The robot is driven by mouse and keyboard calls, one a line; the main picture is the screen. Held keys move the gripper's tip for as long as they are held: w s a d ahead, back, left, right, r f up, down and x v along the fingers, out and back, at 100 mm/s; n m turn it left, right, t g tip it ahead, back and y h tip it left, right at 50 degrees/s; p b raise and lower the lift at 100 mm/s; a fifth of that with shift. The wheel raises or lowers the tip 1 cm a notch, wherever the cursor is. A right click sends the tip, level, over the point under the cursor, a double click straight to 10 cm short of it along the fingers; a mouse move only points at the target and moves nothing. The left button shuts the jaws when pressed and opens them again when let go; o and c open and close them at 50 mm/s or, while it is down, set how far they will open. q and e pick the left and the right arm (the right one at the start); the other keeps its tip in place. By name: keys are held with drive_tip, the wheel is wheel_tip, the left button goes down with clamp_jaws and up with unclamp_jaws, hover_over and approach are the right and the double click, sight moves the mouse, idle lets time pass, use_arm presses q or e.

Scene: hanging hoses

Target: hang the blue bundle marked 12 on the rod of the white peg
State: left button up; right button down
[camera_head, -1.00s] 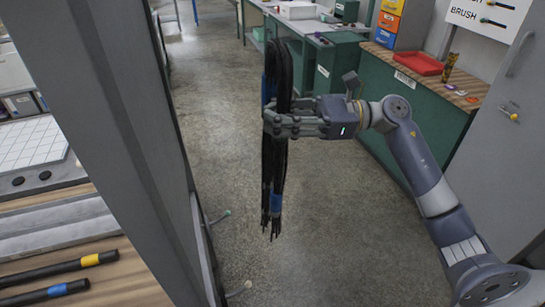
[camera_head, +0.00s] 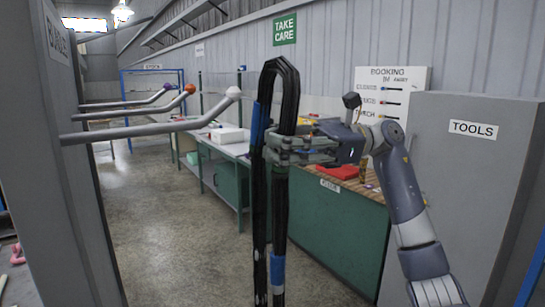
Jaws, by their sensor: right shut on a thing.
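The bundle (camera_head: 280,213) is a black looped hose with blue bands. It hangs upright, its closed bend at the top and its lower end cut off by the picture edge. I cannot read a 12 on it. My right gripper (camera_head: 276,150) is shut around the bundle below the bend. The white peg's rod (camera_head: 150,130) sticks out from the grey panel at left and bends up to a white tip (camera_head: 233,92). The bundle is to the right of this tip, apart from it in the picture, with its bend higher. My left gripper is not in view.
A green bench (camera_head: 325,225) with a red tray (camera_head: 338,172) is behind the bundle. A grey TOOLS cabinet (camera_head: 460,200) stands at right. The floor at left centre is clear.

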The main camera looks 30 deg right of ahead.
drive_tip(key=shift+a+f+p, duration=0.5)
drive_tip(key=shift+a+p, duration=0.7)
drive_tip(key=shift+a, duration=7.25)
drive_tip(key=shift+s+a+f+b, duration=0.1)
drive_tip(key=shift+a+f+b, duration=0.1)
drive_tip(key=shift+f+b, duration=0.6)
drive_tip(key=shift+s+a+f+b, duration=0.1)
drive_tip(key=shift+a+f+b, duration=0.1)
drive_tip(key=shift+f+b, duration=0.6)
drive_tip(key=shift+s+a+f+b, duration=0.1)
drive_tip(key=shift+a+f+b, duration=0.1)
drive_tip(key=shift+f+b, duration=0.6)
drive_tip(key=shift+f, duration=0.1)
drive_tip(key=c, duration=1.3)
unclamp_jaws()
drive_tip(key=shift+o, duration=0.4)
drive_tip(key=shift+f, duration=0.15)
